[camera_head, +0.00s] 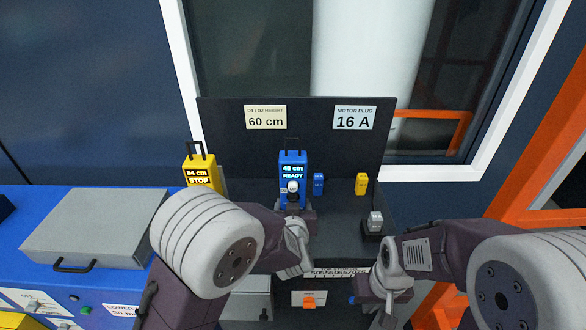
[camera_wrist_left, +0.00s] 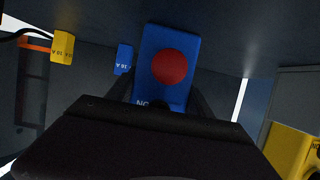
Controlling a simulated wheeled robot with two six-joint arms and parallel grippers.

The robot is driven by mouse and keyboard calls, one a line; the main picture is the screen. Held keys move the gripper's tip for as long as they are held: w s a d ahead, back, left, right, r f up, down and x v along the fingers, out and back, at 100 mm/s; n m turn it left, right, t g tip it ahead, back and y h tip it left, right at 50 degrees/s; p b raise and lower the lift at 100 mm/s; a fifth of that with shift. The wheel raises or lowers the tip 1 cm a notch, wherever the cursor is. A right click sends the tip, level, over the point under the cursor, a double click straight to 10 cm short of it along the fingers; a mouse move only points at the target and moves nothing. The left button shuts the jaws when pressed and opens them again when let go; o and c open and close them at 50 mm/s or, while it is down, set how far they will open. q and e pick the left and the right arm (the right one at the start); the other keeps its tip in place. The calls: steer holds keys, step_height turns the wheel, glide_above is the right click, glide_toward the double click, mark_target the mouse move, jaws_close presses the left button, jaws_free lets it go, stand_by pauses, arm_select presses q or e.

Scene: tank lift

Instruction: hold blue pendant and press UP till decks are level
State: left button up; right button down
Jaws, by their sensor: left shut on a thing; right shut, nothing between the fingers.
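The blue pendant (camera_head: 293,165) stands upright in front of the dark back panel; its display seems to read 46 cm READY. My left gripper (camera_head: 294,205) is shut on its lower part. The left wrist view shows the blue pendant (camera_wrist_left: 168,70) between the dark fingers, with a large red button facing the camera. The UP button cannot be made out. My right gripper (camera_head: 386,312) is shut and empty, low at the right and apart from the pendant; its fingertips are hard to make out.
A yellow pendant (camera_head: 199,170) reading 64 cm STOP stands to the left. Small blue (camera_head: 318,184) and yellow (camera_head: 362,184) blocks are at the right. A 60 cm sign (camera_head: 265,117) and a 16 A sign (camera_head: 354,117) hang on the panel. A grey box (camera_head: 95,225) lies at left.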

stand_by(0.4)
arm_select(q)
steer(key=o, duration=1.2)
steer(key=v, duration=1.2)
